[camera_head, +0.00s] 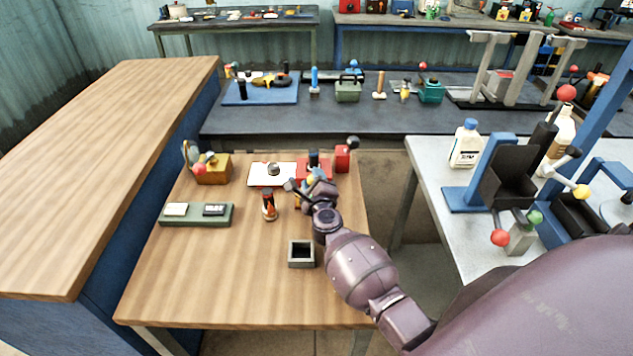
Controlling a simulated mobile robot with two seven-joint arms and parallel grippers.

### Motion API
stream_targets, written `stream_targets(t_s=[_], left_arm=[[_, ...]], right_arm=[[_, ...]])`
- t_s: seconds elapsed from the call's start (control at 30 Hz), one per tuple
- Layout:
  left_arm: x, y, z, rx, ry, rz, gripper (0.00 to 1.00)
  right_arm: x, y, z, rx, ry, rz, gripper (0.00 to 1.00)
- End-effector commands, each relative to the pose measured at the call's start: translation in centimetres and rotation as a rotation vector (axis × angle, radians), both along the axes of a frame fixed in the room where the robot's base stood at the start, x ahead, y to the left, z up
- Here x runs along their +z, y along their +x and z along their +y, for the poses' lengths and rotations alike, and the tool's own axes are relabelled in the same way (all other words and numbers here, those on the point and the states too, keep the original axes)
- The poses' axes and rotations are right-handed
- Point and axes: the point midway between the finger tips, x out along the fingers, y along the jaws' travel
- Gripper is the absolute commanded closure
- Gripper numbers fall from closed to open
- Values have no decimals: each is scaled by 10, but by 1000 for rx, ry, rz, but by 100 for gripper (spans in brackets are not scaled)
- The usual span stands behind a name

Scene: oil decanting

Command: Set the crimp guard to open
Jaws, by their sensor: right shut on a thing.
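My right gripper (308,192) reaches in over the small wooden table and is at the near side of a red device (316,168) with a dark knob on top. It is shut on a small part there, mostly hidden by the gripper itself. A grey rod end and bits of blue and yellow show beside the fingers. I cannot tell for sure which part is the crimp guard or how far open it stands. A white plate (262,175) with a small round grey piece on it adjoins the red device on the left. My left gripper is not in view.
A small orange-and-black bottle (269,206) stands left of my gripper. A dark square cup (301,254) stands nearer. A green tray (197,215), a brass box (213,170) and a red block with a lever (343,158) are also on the table. The table's near left is clear.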

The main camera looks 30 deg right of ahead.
Motion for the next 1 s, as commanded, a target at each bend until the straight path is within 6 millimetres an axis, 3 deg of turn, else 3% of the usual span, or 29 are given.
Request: stream_targets(t_s=[0.13, 0.17, 0.23, 0.63, 1.0], left_arm=[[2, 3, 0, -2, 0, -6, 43], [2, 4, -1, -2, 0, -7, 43], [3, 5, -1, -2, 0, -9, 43], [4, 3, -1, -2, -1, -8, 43], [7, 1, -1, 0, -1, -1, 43]], right_arm=[[-5, -3, 2, 1, 3, 8, 100], [-5, -3, 2, 1, 3, 8, 59], [-5, -3, 2, 1, 3, 8, 51], [-3, -10, 4, 0, 4, 5, 51], [-3, -68, 26, 1, 4, 6, 51]])
